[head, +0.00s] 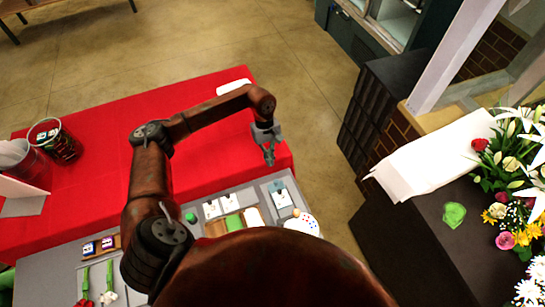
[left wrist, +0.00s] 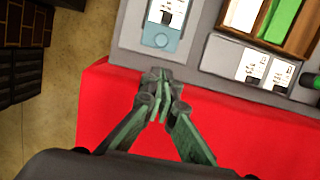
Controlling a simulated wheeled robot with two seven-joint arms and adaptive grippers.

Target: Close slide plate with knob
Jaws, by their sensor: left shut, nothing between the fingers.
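A pale blue plate with a small round knob (left wrist: 163,38) lies on a grey panel (left wrist: 128,38), in the upper middle of the left wrist view. A white card lies against its far end in that view. In the head view the plate (head: 279,194) is small, near the right end of the grey panel. Whether it is fully shut cannot be told. My left gripper (head: 269,156) is shut and empty, over the red cloth just beyond the panel. In the left wrist view its fingertips (left wrist: 162,78) are together near the panel edge, apart from the plate. My right gripper is not in view.
Dark cups (head: 55,142) stand far left; flowers (head: 510,185) stand right.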

